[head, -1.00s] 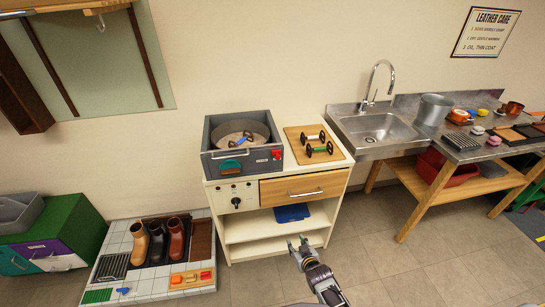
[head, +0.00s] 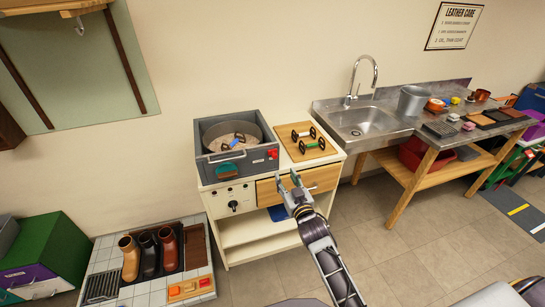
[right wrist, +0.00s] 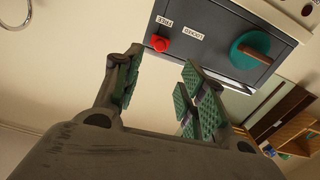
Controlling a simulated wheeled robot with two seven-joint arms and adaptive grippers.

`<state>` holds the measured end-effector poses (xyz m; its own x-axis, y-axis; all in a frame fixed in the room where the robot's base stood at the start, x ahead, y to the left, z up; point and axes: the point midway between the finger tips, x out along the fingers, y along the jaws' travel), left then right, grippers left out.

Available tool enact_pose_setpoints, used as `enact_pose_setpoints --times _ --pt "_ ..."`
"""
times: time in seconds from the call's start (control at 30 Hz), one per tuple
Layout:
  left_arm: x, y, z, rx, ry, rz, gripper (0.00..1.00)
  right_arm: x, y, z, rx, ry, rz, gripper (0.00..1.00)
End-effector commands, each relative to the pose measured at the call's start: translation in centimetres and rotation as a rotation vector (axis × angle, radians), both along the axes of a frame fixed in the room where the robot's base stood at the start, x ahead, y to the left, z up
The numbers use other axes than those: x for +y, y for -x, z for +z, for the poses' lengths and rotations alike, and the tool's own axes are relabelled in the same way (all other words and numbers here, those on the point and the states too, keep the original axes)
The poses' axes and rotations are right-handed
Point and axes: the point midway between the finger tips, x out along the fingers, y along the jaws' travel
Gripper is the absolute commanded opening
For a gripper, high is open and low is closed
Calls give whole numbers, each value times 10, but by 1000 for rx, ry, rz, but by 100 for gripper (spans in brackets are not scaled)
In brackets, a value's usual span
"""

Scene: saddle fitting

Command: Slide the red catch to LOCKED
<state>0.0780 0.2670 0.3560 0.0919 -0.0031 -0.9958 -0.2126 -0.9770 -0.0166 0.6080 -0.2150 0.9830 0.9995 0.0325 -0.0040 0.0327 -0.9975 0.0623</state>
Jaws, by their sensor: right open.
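The red catch (head: 272,153) is a small red knob on the front right of the grey box (head: 243,169), which stands on the white cabinet. In the right wrist view the red catch (right wrist: 159,43) sits closer to the FREE label (right wrist: 164,21) than to the LOCKED label (right wrist: 193,33); both labels appear upside down. My right gripper (head: 291,181) is open and empty, in front of the wooden drawer, below and right of the catch. In the right wrist view its padded fingers (right wrist: 163,88) stand apart, not touching the catch. My left gripper is not in view.
A teal disc with a brown handle (right wrist: 252,52) is on the same box front. A bar handle (head: 228,157) crosses that front. A board with two dumbbell-shaped pieces (head: 327,151) lies right of the box. The cabinet's drawer (head: 325,178) is below. A sink (head: 365,122) stands further right.

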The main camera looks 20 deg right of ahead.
Motion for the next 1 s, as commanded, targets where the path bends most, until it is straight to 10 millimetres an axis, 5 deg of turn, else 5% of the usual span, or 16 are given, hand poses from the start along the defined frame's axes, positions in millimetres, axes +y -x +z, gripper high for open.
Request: enact_pose_setpoints --times 1.0 --pt "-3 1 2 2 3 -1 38 1 -13 0 -3 -60 2 41"
